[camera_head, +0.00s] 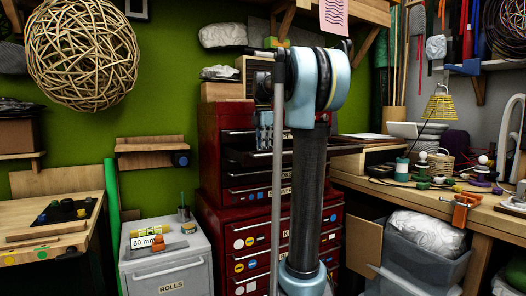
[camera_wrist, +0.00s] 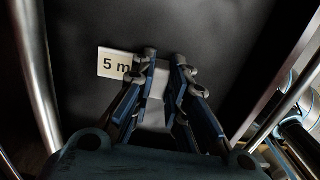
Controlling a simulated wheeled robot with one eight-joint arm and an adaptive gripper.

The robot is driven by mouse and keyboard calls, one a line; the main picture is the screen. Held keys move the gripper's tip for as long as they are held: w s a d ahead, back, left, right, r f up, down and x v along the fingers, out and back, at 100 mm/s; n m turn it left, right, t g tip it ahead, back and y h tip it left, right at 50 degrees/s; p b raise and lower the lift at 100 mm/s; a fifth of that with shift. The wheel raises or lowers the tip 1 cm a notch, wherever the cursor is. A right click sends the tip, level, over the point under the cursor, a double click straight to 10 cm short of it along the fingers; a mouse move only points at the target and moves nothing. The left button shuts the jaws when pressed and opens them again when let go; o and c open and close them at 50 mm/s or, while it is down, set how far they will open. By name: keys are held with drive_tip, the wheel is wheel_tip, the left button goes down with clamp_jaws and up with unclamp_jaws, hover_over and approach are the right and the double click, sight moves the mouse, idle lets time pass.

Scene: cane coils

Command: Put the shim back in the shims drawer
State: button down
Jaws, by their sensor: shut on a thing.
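My gripper (camera_head: 263,138) points down at the open upper drawer (camera_head: 340,149) of the red cabinet. In the wrist view my gripper (camera_wrist: 163,62) is shut on a pale grey piece (camera_wrist: 156,112), which I take to be the shim. The fingers hide much of it. Beyond the fingertips is a dark, flat surface (camera_wrist: 210,35) that looks like the drawer floor. A white label (camera_wrist: 113,64) reading "5 m" lies there, partly hidden by the left finger. I cannot tell whether the shim touches the floor.
Metal-looking edges (camera_wrist: 38,80) run beside my gripper in the wrist view. More shut red drawers (camera_head: 250,262) are below. A grey rolls cabinet (camera_head: 170,276) stands left. A cluttered bench (camera_head: 480,203) with a grey bin (camera_head: 420,268) below it is at right.

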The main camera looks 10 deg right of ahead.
drive_tip(key=c, duration=1.6)
unclamp_jaws()
drive_tip(key=shift+o, duration=0.2)
wheel_tip(320, 180, up, 12)
drive_tip(key=shift+a, duration=0.15)
